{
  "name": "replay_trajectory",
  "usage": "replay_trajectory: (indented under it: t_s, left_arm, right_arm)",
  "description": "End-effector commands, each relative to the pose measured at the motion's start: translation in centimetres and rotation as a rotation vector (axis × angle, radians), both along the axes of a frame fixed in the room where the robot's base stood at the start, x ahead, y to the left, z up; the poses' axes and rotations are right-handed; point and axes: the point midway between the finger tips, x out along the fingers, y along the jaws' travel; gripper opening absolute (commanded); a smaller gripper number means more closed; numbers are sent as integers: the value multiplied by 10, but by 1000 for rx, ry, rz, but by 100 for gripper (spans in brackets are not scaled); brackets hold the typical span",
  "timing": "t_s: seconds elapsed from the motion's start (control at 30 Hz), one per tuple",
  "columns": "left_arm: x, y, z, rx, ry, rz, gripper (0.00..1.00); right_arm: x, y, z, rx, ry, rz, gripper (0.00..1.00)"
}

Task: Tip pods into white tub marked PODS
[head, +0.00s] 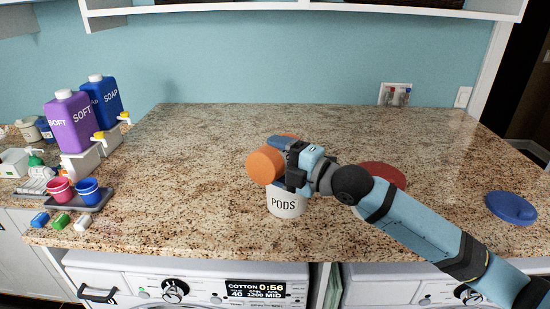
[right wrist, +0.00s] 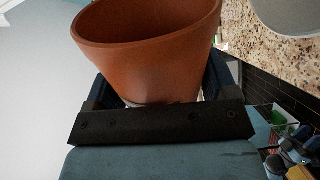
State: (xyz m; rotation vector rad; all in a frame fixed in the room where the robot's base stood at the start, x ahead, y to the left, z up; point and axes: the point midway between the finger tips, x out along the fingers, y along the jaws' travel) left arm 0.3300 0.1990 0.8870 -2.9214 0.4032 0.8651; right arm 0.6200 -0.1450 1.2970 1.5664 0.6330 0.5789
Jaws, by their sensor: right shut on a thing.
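The white tub marked PODS (head: 286,204) stands upright on the granite counter near its front edge. My right gripper (head: 279,155) is shut on an orange cup (head: 264,166) and holds it tilted on its side, above the tub's left part. The cup hides much of the tub's opening. In the right wrist view the orange cup (right wrist: 145,50) sits between the fingers, with its inside dark and no pods visible. A pale round surface (right wrist: 288,14) shows at the top right there; I cannot tell if it is the tub.
A red disc (head: 385,174) lies behind my right arm and a blue lid (head: 511,207) lies at the right. Purple SOFT (head: 69,122) and blue SOAP (head: 108,98) bottles and a grey tray (head: 96,202) with cups stand at left. The back counter is clear.

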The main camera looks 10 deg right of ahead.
Motion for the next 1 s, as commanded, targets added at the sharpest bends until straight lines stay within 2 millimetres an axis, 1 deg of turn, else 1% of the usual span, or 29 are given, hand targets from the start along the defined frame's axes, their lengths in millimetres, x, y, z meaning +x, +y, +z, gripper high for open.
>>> replay_trajectory:
  t_s: [0.03, 0.2, 0.5, 0.7, 1.0]
  left_arm:
    - [0, 1, 8, 2, -1, 2, 41]
    - [-2, 4, 19, 5, 3, 7, 41]
    - [-6, 4, 28, 4, 9, 12, 41]
    - [-8, 4, 28, 4, 12, 14, 41]
    - [-7, 4, 28, 4, 10, 15, 41]
  right_arm:
    - [2, -2, 7, 31, 30, -1, 54]
    - [8, -8, 12, 156, 149, -1, 54]
    - [20, -20, 14, 348, 333, 0, 54]
    - [22, -23, 14, 392, 375, 0, 54]
    - [22, -23, 14, 395, 377, 0, 54]
